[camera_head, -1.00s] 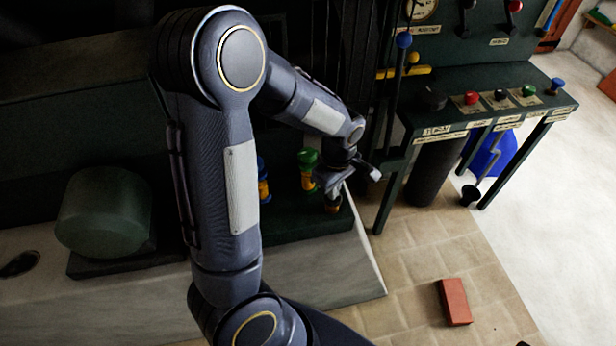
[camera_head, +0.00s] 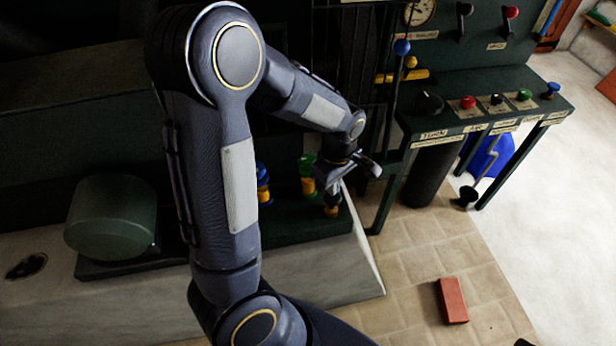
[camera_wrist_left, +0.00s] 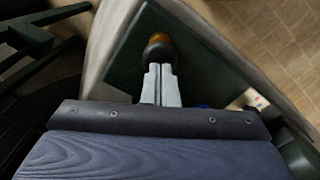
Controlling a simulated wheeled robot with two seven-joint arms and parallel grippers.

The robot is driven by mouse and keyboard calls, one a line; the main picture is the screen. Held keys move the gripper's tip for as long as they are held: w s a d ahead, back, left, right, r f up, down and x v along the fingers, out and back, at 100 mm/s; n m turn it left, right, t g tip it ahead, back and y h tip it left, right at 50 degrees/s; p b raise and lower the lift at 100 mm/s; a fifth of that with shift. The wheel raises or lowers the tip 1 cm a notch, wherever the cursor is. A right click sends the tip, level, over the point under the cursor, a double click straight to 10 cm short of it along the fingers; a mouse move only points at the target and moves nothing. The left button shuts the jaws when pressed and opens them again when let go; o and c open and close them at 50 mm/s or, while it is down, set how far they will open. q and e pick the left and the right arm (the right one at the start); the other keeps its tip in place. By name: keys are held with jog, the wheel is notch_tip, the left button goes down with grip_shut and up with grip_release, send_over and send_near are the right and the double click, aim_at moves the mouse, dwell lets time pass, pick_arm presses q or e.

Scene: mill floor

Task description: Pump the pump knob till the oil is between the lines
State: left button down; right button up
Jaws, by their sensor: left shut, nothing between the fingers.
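The small dark knob on an amber base, which looks like the pump knob, stands near the right end of the dark green block in the head view (camera_head: 331,211). It also shows in the left wrist view (camera_wrist_left: 158,47). My left gripper (camera_head: 328,194) is over it, pointing down. In the left wrist view my left gripper (camera_wrist_left: 158,70) has its two pale fingers together, empty, with the tips at the knob's near side. I cannot tell whether they touch it. No oil level or lines can be made out. My right gripper is not in view.
A green-topped fitting (camera_head: 307,162) and a blue-topped one (camera_head: 262,182) stand left of the gripper. A control bench (camera_head: 540,82) with coloured knobs is at the right. A red brick (camera_head: 453,301) lies on the tiled floor, which is otherwise mostly clear.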

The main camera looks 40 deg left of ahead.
pick_arm(q)
jog(key=shift+f, duration=0.2)
dwell(0.4)
jog(key=shift+f+b, duration=1.65)
jog(key=shift+f, duration=0.2)
jog(key=shift+r+p, duration=1.65)
jog(key=shift+r, duration=0.4)
jog(key=shift+f, duration=0.15)
jog(key=shift+f+b, duration=1.75)
jog(key=shift+f, duration=0.3)
jog(key=shift+r+p, duration=1.85)
jog(key=shift+r, duration=0.35)
